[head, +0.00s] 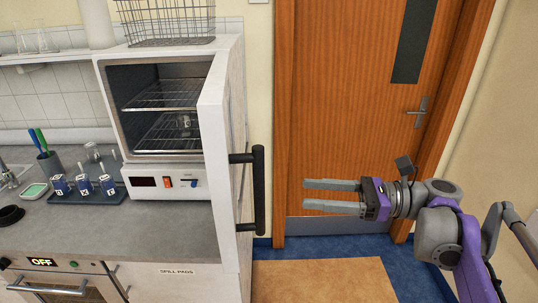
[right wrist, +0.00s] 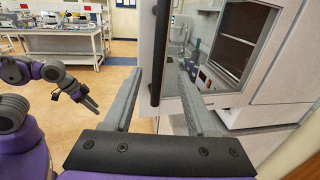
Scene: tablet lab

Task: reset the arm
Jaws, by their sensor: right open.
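My right gripper (head: 306,194) is open and empty in the head view, its two grey fingers pointing left in front of the wooden door. Its fingers also show in the right wrist view (right wrist: 161,72). The black handle (head: 259,190) of the open oven door stands a short gap left of the fingertips. In the right wrist view the handle (right wrist: 160,45) appears between the fingers. My left gripper (right wrist: 86,101) shows only in the right wrist view, at the left, hanging low; its finger gap is too small to judge.
The oven (head: 140,110) stands open on the counter, a glass vessel (head: 183,120) on its lower rack. Its white door (head: 214,140) swings out toward me. A wire basket (head: 165,22) is on top. Floor right of the counter is clear.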

